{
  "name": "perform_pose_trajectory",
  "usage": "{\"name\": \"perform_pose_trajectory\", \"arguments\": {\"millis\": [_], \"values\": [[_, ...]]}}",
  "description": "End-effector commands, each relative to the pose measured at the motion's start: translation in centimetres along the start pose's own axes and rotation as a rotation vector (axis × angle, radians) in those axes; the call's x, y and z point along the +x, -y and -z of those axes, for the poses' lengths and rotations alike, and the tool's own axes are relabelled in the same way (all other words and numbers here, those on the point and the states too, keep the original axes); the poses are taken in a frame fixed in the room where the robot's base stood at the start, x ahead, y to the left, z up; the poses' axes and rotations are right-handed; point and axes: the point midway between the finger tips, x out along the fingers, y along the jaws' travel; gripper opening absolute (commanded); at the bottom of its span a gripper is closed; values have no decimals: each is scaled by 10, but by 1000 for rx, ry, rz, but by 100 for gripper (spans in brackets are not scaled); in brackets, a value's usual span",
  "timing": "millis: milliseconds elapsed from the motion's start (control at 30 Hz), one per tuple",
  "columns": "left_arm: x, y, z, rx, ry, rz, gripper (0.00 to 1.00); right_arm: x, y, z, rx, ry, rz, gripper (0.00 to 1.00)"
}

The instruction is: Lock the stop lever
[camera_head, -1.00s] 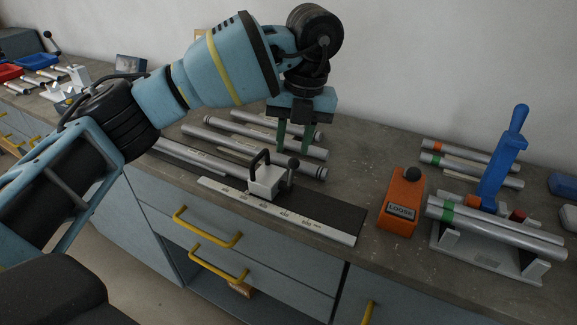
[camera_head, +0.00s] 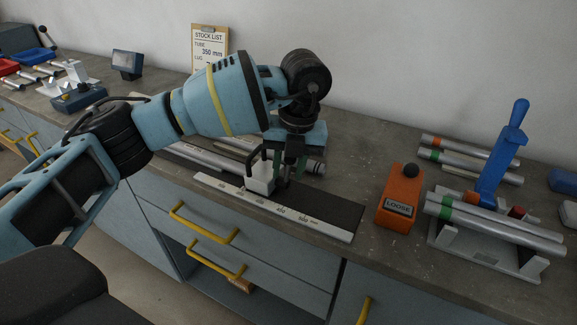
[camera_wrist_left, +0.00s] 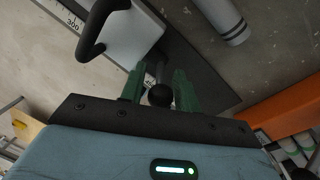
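The white stop block (camera_head: 260,180) with its black handle sits on the ruler rail (camera_head: 335,231). In the left wrist view its black handle (camera_wrist_left: 90,32) shows at upper left. The stop lever has a round black knob (camera_wrist_left: 160,95) on a thin stem. My left gripper (camera_head: 288,168) is over the lever, just right of the block, fingers down. In the left wrist view its two green fingers (camera_wrist_left: 158,88) are apart, with the knob between them and gaps visible. In the head view the fingers mostly hide the lever. My right gripper is not in view.
An orange box marked LOOSE (camera_head: 400,196) stands right of the rail. Further right is a grey fixture (camera_head: 482,260) with tubes and a blue lever (camera_head: 503,155). Several tubes (camera_head: 200,158) lie behind the rail. A stock list clipboard (camera_head: 209,45) leans on the wall.

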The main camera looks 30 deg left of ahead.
Motion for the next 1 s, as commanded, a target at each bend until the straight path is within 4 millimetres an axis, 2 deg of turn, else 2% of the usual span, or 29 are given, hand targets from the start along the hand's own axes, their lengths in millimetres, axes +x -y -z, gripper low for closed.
{"name": "perform_pose_trajectory", "arguments": {"millis": [267, 500, 767, 1000], "values": [[1, 0, 0, 0, 0, 0, 30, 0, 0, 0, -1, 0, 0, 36], [1, 0, 0, 0, -1, 0, 0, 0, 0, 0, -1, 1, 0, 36], [1, 0, 0, -1, 3, 1, 0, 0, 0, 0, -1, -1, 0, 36], [0, -3, 3, -9, 66, 32, 0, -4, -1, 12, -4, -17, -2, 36]]}}
